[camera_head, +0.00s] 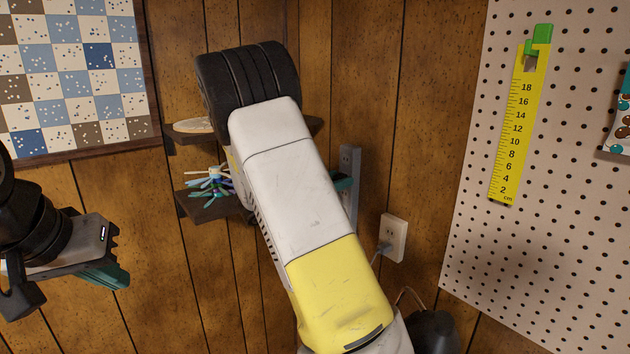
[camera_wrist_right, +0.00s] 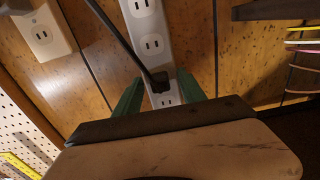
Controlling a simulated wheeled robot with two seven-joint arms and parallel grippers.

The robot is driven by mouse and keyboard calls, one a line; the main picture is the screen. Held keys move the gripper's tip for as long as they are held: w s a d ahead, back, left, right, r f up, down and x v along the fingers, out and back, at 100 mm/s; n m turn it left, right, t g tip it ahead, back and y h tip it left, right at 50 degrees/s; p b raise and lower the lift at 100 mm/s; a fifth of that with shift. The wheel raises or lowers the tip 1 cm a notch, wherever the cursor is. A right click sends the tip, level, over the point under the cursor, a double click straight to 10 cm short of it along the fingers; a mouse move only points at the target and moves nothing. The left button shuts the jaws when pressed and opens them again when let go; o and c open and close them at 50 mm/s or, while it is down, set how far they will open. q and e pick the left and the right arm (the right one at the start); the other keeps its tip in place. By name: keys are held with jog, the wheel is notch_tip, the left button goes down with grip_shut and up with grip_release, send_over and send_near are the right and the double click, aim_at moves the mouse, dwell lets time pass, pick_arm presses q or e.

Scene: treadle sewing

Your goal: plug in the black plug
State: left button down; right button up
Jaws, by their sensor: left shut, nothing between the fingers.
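The black plug (camera_wrist_right: 158,79) shows in the right wrist view at the white power strip (camera_wrist_right: 152,44), over its lower sockets, with a black cord running up and left. Whether its prongs are in a socket I cannot tell. My right gripper (camera_wrist_right: 159,84) is open, its teal fingers either side of the plug with visible gaps. In the head view my right arm hides the plug and most of that gripper; part of the strip (camera_head: 350,162) shows beside it. My left gripper (camera_head: 116,278) is shut and empty at the left, away from the strip.
A wall outlet (camera_head: 393,238) with a cord at it is right of the strip; it also shows in the wrist view (camera_wrist_right: 42,32). Small dark shelves (camera_head: 212,207) hold colored items left of my right arm. A pegboard (camera_head: 560,200) with a yellow ruler (camera_head: 520,125) is at right.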

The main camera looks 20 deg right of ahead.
jog(key=shift+a, duration=0.1)
jog(key=v, duration=0.7)
jog(key=shift+a, duration=0.3)
dwell(0.3)
